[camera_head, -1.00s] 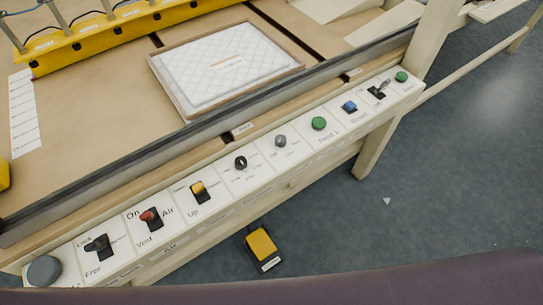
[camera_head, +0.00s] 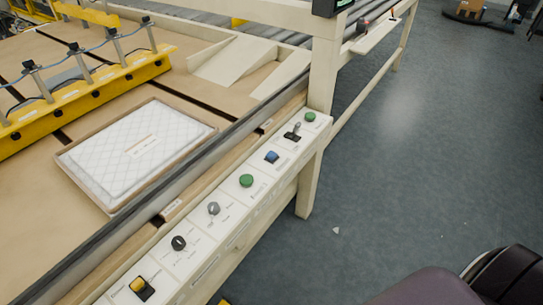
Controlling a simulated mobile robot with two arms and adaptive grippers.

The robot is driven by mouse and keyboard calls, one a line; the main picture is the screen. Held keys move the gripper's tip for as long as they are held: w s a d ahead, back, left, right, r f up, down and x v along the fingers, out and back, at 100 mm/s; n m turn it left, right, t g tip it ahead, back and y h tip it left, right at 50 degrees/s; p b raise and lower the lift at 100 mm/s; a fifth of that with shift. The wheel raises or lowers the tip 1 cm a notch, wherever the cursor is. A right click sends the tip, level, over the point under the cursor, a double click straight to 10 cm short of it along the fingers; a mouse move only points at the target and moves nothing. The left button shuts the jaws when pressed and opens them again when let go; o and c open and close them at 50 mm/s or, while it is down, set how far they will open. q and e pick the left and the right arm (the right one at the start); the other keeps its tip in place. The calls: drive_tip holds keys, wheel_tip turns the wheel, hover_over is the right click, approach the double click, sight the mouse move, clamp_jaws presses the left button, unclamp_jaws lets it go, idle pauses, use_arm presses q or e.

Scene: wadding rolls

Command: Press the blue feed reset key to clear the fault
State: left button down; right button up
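The blue key (camera_head: 271,157) sits on the slanted white control panel (camera_head: 203,246) along the machine's front edge. It lies between a green button (camera_head: 246,181) and a black toggle lever (camera_head: 293,132). The label beside it is too small to read now. Neither of my grippers shows in the head view, and nothing covers the blue key.
Another green button (camera_head: 310,117) is at the panel's far end. Grey (camera_head: 213,209) and black (camera_head: 178,243) knobs and a yellow switch (camera_head: 139,286) are nearer. A quilted white pad (camera_head: 137,150) lies on the table. The grey floor (camera_head: 400,170) at right is open.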

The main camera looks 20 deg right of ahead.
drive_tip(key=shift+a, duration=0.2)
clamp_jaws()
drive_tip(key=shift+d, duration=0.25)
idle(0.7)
